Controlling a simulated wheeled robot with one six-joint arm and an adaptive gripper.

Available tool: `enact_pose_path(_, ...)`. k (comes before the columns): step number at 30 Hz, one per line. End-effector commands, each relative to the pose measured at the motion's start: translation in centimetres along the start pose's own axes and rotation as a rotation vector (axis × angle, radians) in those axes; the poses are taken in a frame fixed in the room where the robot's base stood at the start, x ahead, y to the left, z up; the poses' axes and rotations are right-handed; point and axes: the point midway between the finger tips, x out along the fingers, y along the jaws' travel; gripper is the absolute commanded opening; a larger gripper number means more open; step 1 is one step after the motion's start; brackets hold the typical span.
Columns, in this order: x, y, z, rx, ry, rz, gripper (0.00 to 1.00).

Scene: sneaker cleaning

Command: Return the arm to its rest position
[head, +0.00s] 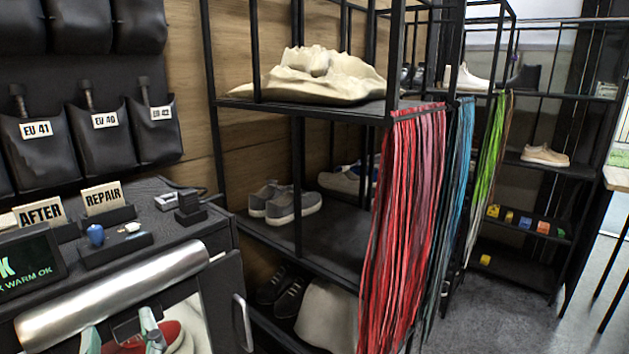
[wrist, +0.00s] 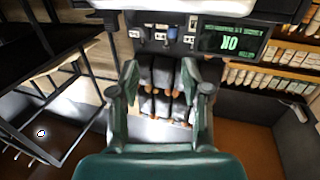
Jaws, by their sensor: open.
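My gripper (wrist: 160,72) shows in the wrist view with its two dark green fingers spread apart and nothing between them. The wrist picture appears upside down. Past the fingers, several dark hanging pouches (wrist: 163,88) and the console with its lit display (wrist: 232,43) show at a distance.
A black shelf rack (head: 330,226) holds a beige crumpled form (head: 313,76) and grey shoes (head: 286,200). Red laces (head: 402,215) hang from its side. Grey floor (head: 500,320) is clear at right.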

Motion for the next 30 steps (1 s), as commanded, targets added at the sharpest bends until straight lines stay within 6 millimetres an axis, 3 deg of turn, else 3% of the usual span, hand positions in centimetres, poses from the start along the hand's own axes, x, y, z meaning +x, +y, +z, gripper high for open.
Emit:
enact_pose_path(8,0.2,2.7,4.4,-0.035,-0.02,0.031,0.47)
enact_pose_path(17,-1.0,7.3,11.9,-0.079,-0.051,0.076,0.47)
enact_pose_path(30,-6.0,13.6,22.0,-0.105,-0.106,0.141,0.47)
